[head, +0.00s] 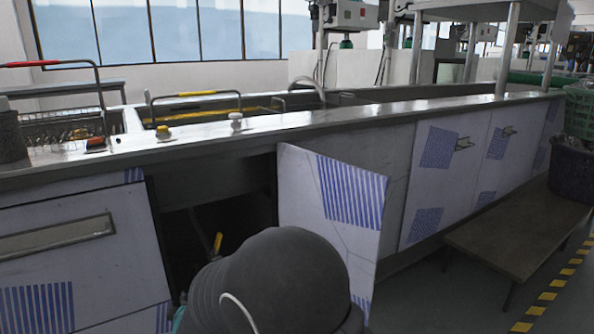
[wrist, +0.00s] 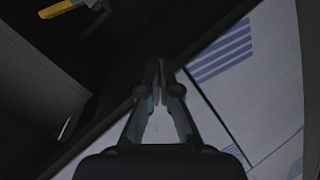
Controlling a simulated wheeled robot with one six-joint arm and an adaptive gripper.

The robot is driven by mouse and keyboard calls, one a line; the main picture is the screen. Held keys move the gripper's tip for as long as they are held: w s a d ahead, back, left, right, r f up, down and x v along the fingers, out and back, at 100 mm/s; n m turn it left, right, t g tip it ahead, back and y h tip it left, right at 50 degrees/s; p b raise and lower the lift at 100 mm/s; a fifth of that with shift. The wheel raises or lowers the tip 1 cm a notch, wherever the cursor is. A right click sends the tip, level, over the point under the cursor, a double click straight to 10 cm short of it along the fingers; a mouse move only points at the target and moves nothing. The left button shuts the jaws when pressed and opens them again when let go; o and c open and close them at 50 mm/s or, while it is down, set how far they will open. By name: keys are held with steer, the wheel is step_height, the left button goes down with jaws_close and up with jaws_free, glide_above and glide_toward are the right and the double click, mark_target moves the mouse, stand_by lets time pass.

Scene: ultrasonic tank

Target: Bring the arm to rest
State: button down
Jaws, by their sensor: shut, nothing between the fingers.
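My gripper (wrist: 163,92) shows in the wrist view with its fingers together and nothing between them. It points into the dark opening of the tank cabinet, beside a white panel with blue stripes (wrist: 240,70). In the head view a dark rounded part of my arm stands low in the middle, in front of the open cabinet (head: 225,215); my gripper is hidden there. A yellow-handled valve (wrist: 62,7) is at the upper left of the wrist view, apart from the fingers. The yellow handle (head: 217,242) also shows inside the cabinet in the head view.
An open cabinet door (head: 330,210) stands right of the opening, close to my arm. The steel counter (head: 330,125) runs above, with knobs (head: 236,121) and a wire basket (head: 70,125) at left. A low bench (head: 515,230) stands at right. Some floor before it is clear.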

steer(key=s+d+f+m+g, duration=0.1)
steer(key=s+f+m+g, duration=0.1)
steer(key=s+f+g, duration=0.25)
steer(key=s+d+r+m+g+h+p, duration=0.1)
steer(key=s+d+r+m+g+h, duration=0.2)
steer(key=s+d, duration=0.5)
steer(key=s+d+r+m+h+p, duration=0.1)
steer(key=s+d+r+m+p, duration=0.1)
steer(key=s+d+r+m, duration=0.2)
steer(key=s+d+r+m+h+p, duration=0.1)
steer(key=s+d+r+m, duration=0.3)
steer(key=d+r, duration=0.7)
steer(key=s+d+r+m+h+p, duration=0.1)
steer(key=s+d+r+m, duration=0.3)
steer(key=d, duration=1.7)
step_height(320, 180, up, 3)
steer(key=shift+s+r+t+p, duration=0.15)
steer(key=shift+s+t+p, duration=0.3)
steer(key=shift+s+p, duration=0.6)
steer(key=shift+s, duration=0.2)
